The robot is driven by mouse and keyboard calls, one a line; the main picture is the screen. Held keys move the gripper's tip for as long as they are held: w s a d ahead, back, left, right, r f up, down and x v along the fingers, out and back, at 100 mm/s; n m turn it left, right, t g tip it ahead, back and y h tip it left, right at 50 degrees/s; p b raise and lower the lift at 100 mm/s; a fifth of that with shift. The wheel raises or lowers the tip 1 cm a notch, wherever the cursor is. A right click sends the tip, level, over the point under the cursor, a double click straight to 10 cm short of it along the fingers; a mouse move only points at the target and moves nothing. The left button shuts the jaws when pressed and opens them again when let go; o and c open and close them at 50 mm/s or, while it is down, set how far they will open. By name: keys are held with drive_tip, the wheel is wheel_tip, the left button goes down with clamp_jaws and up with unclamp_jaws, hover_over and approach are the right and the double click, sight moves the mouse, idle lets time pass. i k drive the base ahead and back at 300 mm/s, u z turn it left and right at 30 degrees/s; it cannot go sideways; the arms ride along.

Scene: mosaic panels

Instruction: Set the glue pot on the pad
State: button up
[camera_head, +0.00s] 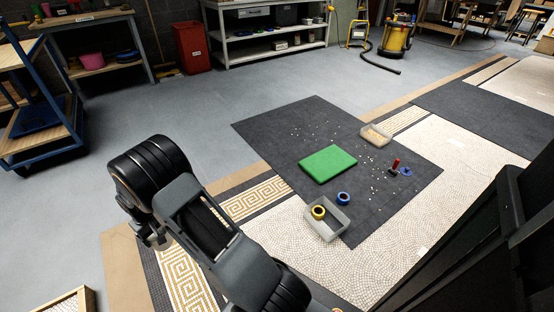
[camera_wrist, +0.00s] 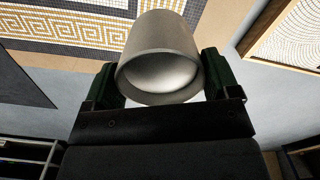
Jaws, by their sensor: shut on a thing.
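The grey glue pot (camera_wrist: 160,45) is between the two dark green jaws of my gripper (camera_wrist: 158,78) in the wrist view. My gripper is shut on it, and its round end faces the camera. In the head view my arm reaches out at the lower left, and the gripper end is mostly hidden behind the arm's dark joint. The green pad (camera_head: 327,163) lies flat on the dark floor mat (camera_head: 300,120), right of and beyond my arm. The top of the pad looks bare.
A small bin (camera_head: 375,135), a red-handled tool (camera_head: 395,166) and scattered white chips lie to the right. A blue cart (camera_head: 45,115) stands at the left. Grey floor between is clear.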

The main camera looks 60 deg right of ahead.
sight(325, 166)
drive_tip(key=z, duration=0.85)
drive_tip(key=i, duration=2.85)
drive_tip(key=z, duration=3.1)
drive_tip(key=i, duration=1.05)
